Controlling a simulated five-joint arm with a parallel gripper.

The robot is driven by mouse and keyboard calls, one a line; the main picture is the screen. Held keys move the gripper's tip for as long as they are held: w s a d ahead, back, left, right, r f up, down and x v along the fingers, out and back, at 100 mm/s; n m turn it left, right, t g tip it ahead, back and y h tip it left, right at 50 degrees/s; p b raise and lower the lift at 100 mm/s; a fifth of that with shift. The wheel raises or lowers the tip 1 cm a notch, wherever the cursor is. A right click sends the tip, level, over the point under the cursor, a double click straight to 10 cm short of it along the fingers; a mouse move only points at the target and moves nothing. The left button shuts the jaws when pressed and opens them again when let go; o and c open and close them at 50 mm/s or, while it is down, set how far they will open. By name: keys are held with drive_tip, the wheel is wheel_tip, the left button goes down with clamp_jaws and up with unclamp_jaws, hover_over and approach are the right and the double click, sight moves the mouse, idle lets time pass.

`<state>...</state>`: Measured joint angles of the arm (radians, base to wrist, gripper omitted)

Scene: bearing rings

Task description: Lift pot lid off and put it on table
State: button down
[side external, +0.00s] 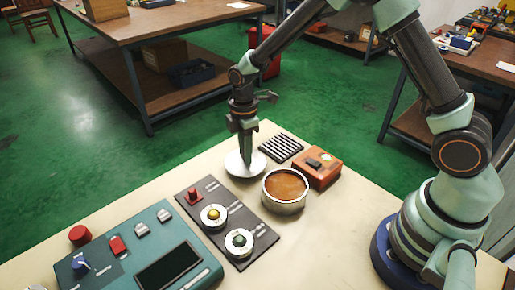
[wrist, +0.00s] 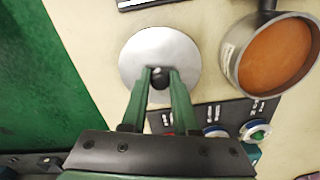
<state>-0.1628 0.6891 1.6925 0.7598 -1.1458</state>
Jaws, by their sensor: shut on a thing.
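The round silver pot lid (side external: 246,165) is at the table's far edge, to the left of the pot, in the side view. In the wrist view the lid (wrist: 160,47) has a dark knob at its middle. My gripper (side external: 247,153) is shut on the knob; its fingertips (wrist: 160,74) sit on both sides of the knob in the wrist view. I cannot tell whether the lid touches the table. The pot (side external: 285,191) stands uncovered on the table with orange-brown contents; it also shows at the upper right in the wrist view (wrist: 230,62).
A dark panel with round dials (side external: 227,222) lies in front of the lid. A teal control box (side external: 140,250) is at the front left. An orange box (side external: 317,167) and a black ribbed grate (side external: 281,149) lie behind the pot. The table (side external: 320,240) is bare at the front right.

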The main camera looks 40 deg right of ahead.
drive_tip(key=shift+f, duration=0.7)
idle(0.6)
drive_tip(key=c, duration=0.6)
unclamp_jaws()
drive_tip(key=shift+r, duration=3.7)
drive_tip(key=shift+r, duration=0.1)
